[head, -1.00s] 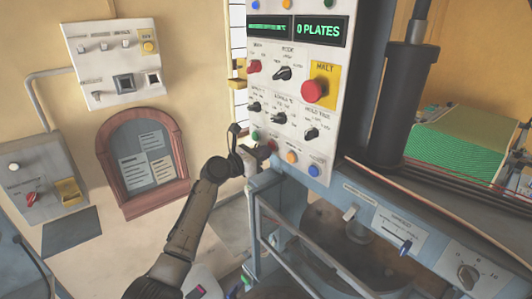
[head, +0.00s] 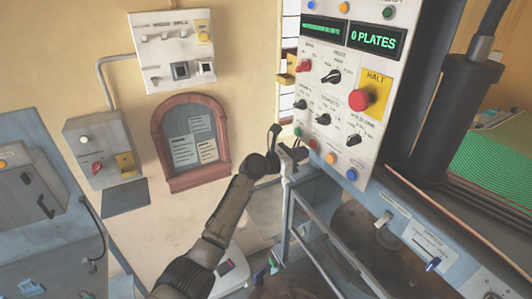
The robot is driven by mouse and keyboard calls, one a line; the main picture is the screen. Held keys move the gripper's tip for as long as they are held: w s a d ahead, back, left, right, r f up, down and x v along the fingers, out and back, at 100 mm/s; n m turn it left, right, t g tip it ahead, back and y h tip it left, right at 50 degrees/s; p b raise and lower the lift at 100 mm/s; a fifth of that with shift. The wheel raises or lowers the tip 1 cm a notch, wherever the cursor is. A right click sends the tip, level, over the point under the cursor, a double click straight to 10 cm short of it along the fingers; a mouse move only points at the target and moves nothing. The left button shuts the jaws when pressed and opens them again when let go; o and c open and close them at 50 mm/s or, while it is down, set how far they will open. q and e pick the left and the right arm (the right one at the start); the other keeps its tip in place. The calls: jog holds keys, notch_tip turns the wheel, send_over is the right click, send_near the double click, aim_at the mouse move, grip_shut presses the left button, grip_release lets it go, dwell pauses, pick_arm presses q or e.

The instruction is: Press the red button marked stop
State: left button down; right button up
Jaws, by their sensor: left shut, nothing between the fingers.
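The control panel (head: 345,60) stands upright right of centre. Its bottom row has a green button (head: 297,132), a small red button (head: 313,144), an orange one (head: 331,158) and a blue one (head: 352,173). The labels there are too small to read. A large red mushroom button (head: 359,100) sits on a yellow plate marked HALT. My left gripper (head: 301,153) is shut and empty, its tips just left of and below the small red button. I cannot tell whether they touch the panel. My right gripper is out of view.
The blue press frame (head: 400,215) and its rails lie below and right of the panel. A wall box (head: 170,50), a grey switch box (head: 97,145) and an arched notice board (head: 190,140) are on the left wall. Green plates (head: 495,165) are stacked at the right.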

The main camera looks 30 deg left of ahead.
pick_arm(q)
jog(key=b+v, duration=0.1)
jog(key=v, duration=1)
jog(key=shift+s+a+r, duration=0.25)
jog(key=shift+a, duration=0.15)
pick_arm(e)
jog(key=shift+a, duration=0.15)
